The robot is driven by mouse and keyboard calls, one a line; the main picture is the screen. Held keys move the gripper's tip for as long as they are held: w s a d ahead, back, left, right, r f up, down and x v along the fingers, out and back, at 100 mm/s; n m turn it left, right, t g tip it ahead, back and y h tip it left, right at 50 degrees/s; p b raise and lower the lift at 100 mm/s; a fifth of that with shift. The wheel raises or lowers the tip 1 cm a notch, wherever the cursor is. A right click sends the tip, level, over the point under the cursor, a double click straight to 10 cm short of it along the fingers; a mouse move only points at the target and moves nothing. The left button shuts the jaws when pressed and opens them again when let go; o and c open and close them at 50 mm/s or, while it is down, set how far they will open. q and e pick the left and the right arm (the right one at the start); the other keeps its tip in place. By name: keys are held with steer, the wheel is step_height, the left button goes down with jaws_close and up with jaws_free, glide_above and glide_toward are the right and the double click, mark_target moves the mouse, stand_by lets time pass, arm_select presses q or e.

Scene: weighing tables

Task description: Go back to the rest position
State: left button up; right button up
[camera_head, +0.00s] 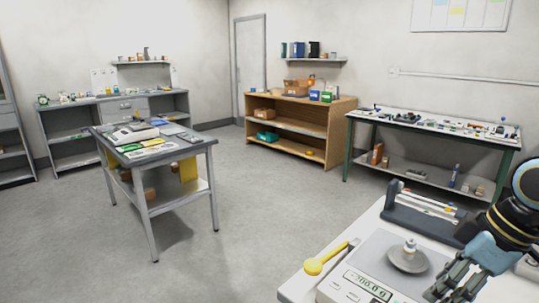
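My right gripper (452,293) comes in from the right at the lower right corner. Its dark fingers point down and left, look spread apart and hold nothing that I can see. It is beside the weighing scale (349,288). A small metal weight (410,246) stands on the scale's round grey pan (395,262), apart from the gripper. The lit display (368,287) seems to read about 200. My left gripper is not in view.
A yellow-ended spoon (314,266) lies on the near white table (296,287), left of the scale. A dark rack (422,217) stands behind the scale. A grey table (199,145), a wooden shelf (338,107) and a green-legged bench (440,127) stand farther off. Open floor (255,215) lies between.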

steer(key=s+a+f+m+t+h, duration=0.15)
steer(key=s+m, duration=0.25)
steer(key=s, duration=0.6)
steer(key=s+a+m+g+h, duration=0.1)
steer(key=s+a+m+h, duration=0.2)
steer(key=s, duration=0.7)
step_height(320, 180, down, 34)
steer(key=s+d+f+m+b, duration=0.1)
steer(key=d+m+b, duration=0.15)
steer(key=b, duration=0.45)
arm_select(q)
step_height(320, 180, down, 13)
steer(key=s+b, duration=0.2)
steer(key=b, duration=0.4)
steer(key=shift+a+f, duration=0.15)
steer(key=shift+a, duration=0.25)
arm_select(e)
steer(key=s+d+f+g, duration=0.1)
steer(key=s+f+g, duration=0.1)
steer(key=s+f, duration=1.6)
step_height(320, 180, down, 3)
steer(key=shift+s+r+n+y, duration=0.1)
steer(key=shift+s+n+y, duration=0.25)
steer(key=shift+y, duration=0.1)
